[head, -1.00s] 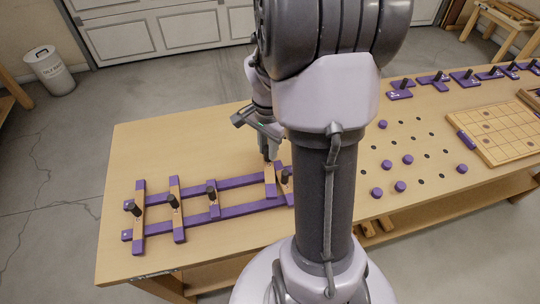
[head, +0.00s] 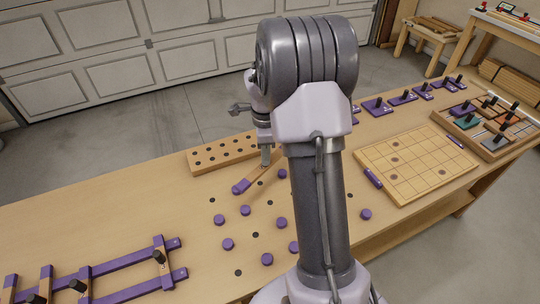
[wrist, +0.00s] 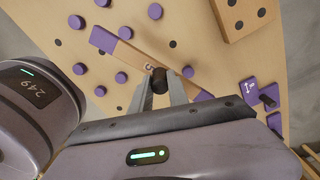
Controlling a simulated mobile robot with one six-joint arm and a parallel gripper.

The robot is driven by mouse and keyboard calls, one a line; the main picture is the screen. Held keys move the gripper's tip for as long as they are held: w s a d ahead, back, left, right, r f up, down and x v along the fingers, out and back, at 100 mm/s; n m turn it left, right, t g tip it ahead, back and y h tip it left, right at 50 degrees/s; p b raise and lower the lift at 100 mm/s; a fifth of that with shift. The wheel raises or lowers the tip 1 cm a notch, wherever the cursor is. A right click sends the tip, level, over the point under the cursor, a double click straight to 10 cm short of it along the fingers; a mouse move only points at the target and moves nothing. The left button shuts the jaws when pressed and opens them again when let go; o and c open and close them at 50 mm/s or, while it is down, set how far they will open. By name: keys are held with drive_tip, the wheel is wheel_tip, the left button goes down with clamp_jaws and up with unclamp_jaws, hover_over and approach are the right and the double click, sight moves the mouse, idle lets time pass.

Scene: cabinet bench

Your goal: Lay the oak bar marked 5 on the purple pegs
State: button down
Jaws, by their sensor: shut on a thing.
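My gripper (head: 265,160) is shut on the black knob (wrist: 160,76) of the oak bar marked 5 (wrist: 130,56). The bar has purple ends; the left one (head: 241,187) shows in the head view, and the other is behind my arm there. In the wrist view the bar slants from upper left to lower right beneath the fingers. Several round purple pegs (head: 281,222) stand in the bench top around and in front of the bar, with dark holes between them. The bar is over or close to the peg field; I cannot tell whether it touches any peg.
A purple-railed rack (head: 120,266) with knobbed oak bars stands at lower left. A drilled oak block (head: 222,153) lies just behind the bar. A gridded board (head: 415,165) and a tray of coloured pieces (head: 485,128) are on the right, with purple knobbed pieces (head: 376,107) along the back.

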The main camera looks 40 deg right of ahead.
drive_tip(key=shift+w+a+f+b, duration=0.15)
drive_tip(key=shift+f+b, duration=0.25)
drive_tip(key=shift+f, duration=0.25)
drive_tip(key=shift+s+a+f+b, duration=0.15)
drive_tip(key=shift+f+b, duration=0.25)
drive_tip(key=shift+f, duration=0.2)
drive_tip(key=shift+w+r, duration=0.1)
wheel_tip(320, 180, down, 7)
drive_tip(key=b, duration=0.5)
drive_tip(key=shift+f+b, duration=0.2)
drive_tip(key=shift+b, duration=0.2)
drive_tip(key=shift+d+f+b, duration=0.1)
drive_tip(key=shift+f+b, duration=0.1)
drive_tip(key=shift+b, duration=0.1)
drive_tip(key=shift+f, duration=0.15)
drive_tip(key=shift+f+b, duration=0.5)
drive_tip(key=shift+b, duration=0.1)
drive_tip(key=shift+f, duration=0.2)
idle(0.8)
